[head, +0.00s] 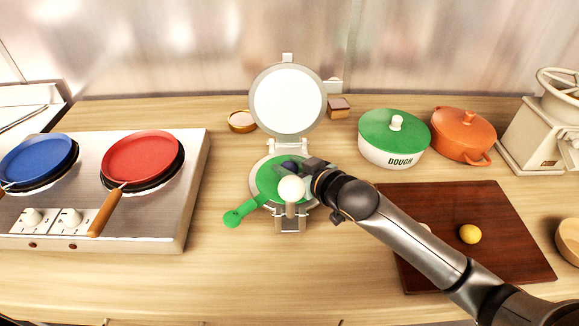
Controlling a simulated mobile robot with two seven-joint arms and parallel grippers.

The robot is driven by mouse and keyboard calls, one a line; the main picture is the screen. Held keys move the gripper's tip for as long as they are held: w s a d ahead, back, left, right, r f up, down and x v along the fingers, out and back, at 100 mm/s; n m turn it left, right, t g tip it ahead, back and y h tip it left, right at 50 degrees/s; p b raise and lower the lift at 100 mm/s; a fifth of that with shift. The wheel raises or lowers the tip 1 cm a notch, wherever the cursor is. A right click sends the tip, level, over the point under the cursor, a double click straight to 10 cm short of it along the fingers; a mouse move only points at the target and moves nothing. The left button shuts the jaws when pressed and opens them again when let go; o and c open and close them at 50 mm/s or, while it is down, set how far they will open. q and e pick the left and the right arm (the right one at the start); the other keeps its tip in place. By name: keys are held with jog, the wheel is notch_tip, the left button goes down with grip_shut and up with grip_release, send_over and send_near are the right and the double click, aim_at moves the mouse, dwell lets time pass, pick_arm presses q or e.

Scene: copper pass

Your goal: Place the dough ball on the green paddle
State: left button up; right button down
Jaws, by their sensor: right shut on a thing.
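The green paddle (266,182) lies on the round lower plate of an open press, its handle pointing to the lower left. My right gripper (304,168) reaches in from the lower right, over the right part of the paddle. It is shut on a small dark blue ball (289,165), which looks like the dough ball. The ball appears over the paddle's upper right part; I cannot tell whether it touches it. The fingertips are small and partly merge with the ball. My left gripper is not in view.
The press's pale lid (288,102) stands raised behind; a white knob (291,189) is in front. A yellow ball (470,234) lies on the dark board (500,205). A green-lidded dough pot (393,150) and orange pot (462,137) stand right. The stove (160,220) is left.

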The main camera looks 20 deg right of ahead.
jog(key=shift+f, duration=0.2)
jog(key=shift+c, duration=1.8)
grip_release()
jog(key=shift+f, duration=0.1)
jog(key=shift+r, duration=0.25)
jog(key=v, duration=1.2)
jog(key=shift+f, duration=0.1)
